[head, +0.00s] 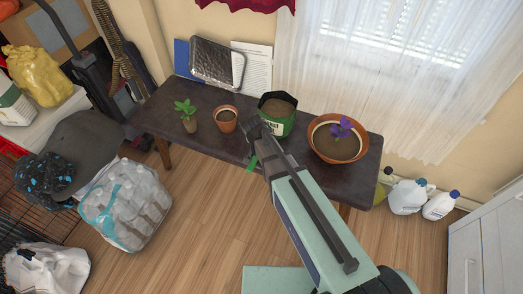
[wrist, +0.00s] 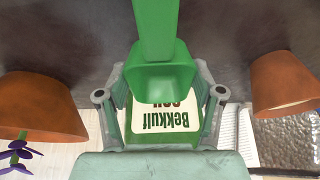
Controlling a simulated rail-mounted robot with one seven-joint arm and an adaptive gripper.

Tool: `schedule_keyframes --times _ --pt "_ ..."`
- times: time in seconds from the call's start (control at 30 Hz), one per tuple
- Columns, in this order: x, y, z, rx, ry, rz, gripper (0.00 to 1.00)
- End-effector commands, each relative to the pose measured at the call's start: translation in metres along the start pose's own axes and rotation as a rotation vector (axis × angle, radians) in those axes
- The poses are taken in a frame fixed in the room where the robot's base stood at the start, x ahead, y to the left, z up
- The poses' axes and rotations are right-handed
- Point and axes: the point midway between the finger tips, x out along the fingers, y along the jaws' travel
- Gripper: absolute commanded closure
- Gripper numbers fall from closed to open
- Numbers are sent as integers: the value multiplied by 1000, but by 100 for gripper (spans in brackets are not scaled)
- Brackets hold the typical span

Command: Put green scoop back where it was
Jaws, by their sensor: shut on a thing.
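The green scoop (wrist: 165,75) is between the fingers of my gripper (wrist: 160,88) in the wrist view, its handle running to the top edge. My gripper is shut on it. In the head view my gripper (head: 257,136) is over the table's front half, just left of and in front of the green soil bag (head: 280,126). A green piece of the scoop (head: 252,163) shows below it near the table's front edge. The bag is open, with dark soil inside. In the wrist view the bag's label (wrist: 158,118) shows upside down behind the scoop, which hides part of it.
On the dark table (head: 300,166) stand a small potted plant (head: 188,122), a small soil pot (head: 226,125) and a large purple-flower pot (head: 337,150). A foil tray (head: 215,62) leans at the back. Bottles (head: 406,197) stand on the floor to the right.

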Motion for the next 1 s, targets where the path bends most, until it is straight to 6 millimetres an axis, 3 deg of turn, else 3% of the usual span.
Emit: schedule_keyframes --times 0.3,0.7,0.73,0.8,1.0 --pt "33 0 13 0 -1 0 75" --pt "37 1 15 0 0 0 75" --pt "37 1 15 0 0 0 30" --pt "36 1 15 0 0 0 8" --pt "36 1 15 0 0 0 8"
